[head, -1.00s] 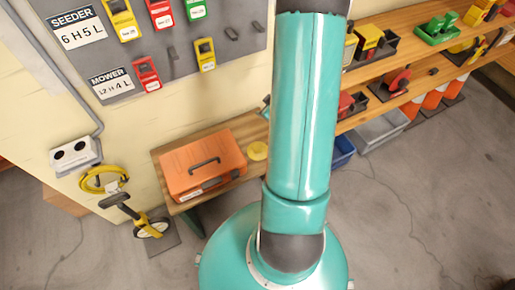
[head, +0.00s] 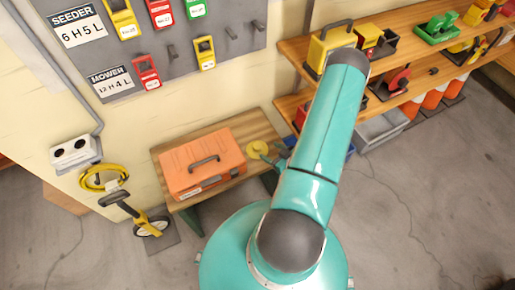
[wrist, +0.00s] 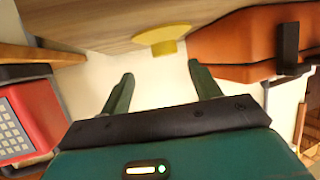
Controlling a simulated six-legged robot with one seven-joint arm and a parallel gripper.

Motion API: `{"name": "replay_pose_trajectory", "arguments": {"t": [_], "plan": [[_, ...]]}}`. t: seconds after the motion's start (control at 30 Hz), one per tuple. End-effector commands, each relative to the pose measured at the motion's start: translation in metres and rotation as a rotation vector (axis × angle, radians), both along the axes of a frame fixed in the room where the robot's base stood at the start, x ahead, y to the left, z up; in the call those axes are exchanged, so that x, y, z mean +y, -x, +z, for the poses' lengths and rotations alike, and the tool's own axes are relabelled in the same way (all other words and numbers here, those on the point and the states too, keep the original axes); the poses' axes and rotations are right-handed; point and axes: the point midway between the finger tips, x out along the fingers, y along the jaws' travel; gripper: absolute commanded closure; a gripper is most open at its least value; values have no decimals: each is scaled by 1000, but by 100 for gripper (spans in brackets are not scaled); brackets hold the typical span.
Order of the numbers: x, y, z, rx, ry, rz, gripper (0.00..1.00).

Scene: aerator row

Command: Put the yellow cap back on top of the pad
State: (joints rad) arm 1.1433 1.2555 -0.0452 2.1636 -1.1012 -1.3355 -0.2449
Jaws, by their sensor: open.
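The yellow cap (head: 257,147) lies on the wooden bench just right of the orange case (head: 204,165). In the wrist view the cap (wrist: 162,36) shows as a round disc with a narrower stub, close to the orange case (wrist: 240,45). My gripper (wrist: 162,82) is open and empty, its two fingers pointing at the cap with a gap between them and it. In the head view my gripper (head: 277,160) is partly hidden behind my arm, at the bench's right end beside the cap. I cannot pick out the pad for certain in either view.
The orange case fills most of the bench (head: 258,123), left of the cap. A red box with a keypad (wrist: 30,120) is at left in the wrist view. A loaded shelf (head: 405,55) stands to the right. A pegboard (head: 225,45) with tags hangs behind.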

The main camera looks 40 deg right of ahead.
Motion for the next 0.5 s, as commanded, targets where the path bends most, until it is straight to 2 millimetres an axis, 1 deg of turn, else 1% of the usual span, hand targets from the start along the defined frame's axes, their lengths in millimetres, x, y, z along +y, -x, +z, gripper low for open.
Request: {"name": "replay_pose_trajectory", "arguments": {"t": [0.03, 0.1, 0.2, 0.37, 0.5], "plan": [[1, -10, -4, -2, -1, 2, 37], [1, -22, -9, -1, 0, 2, 37], [1, -35, -14, 0, 1, 1, 37], [2, -44, -18, 1, 0, -1, 37], [6, -56, -24, 0, -1, 2, 37]]}}
